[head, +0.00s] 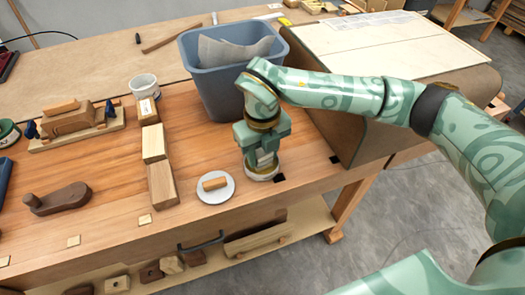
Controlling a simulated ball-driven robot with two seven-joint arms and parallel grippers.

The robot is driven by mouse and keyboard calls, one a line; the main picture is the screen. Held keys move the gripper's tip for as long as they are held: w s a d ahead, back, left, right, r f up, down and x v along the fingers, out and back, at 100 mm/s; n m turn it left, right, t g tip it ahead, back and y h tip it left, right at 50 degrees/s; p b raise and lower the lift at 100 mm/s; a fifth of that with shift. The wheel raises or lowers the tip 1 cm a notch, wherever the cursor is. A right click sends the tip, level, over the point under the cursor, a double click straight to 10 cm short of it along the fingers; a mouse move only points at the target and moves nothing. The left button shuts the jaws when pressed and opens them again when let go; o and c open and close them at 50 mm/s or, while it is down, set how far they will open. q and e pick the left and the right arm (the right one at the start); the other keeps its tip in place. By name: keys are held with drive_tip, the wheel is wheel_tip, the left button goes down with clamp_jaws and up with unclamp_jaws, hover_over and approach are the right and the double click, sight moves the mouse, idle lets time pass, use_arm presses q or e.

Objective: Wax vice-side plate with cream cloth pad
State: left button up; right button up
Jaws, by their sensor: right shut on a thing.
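My right gripper (264,157) points down over the front right part of the wooden bench. It is shut on a small pale piece that looks like the cream cloth pad, mostly hidden by the fingers. Directly below is a round, shallow pale dish or tin (262,174); I cannot tell whether the pad touches it. A white saucer (215,195) with a small orange-brown block (215,183) stands just left of it. I cannot tell which surface is the vice-side plate. My left gripper is not in view.
A blue-grey bin (215,85) with grey cloth stands behind my gripper. A brown curved form (375,140) with a pale board (365,45) is at right. Wood blocks (161,184), a white pot (144,87) and a wooden plane (60,197) lie left. Bare bench separates them.

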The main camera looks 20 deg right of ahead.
sight(262, 152)
drive_tip(key=shift+s, duration=0.1)
wheel_tip(262, 152, up, 7)
drive_tip(key=p, duration=0.6)
idle(0.8)
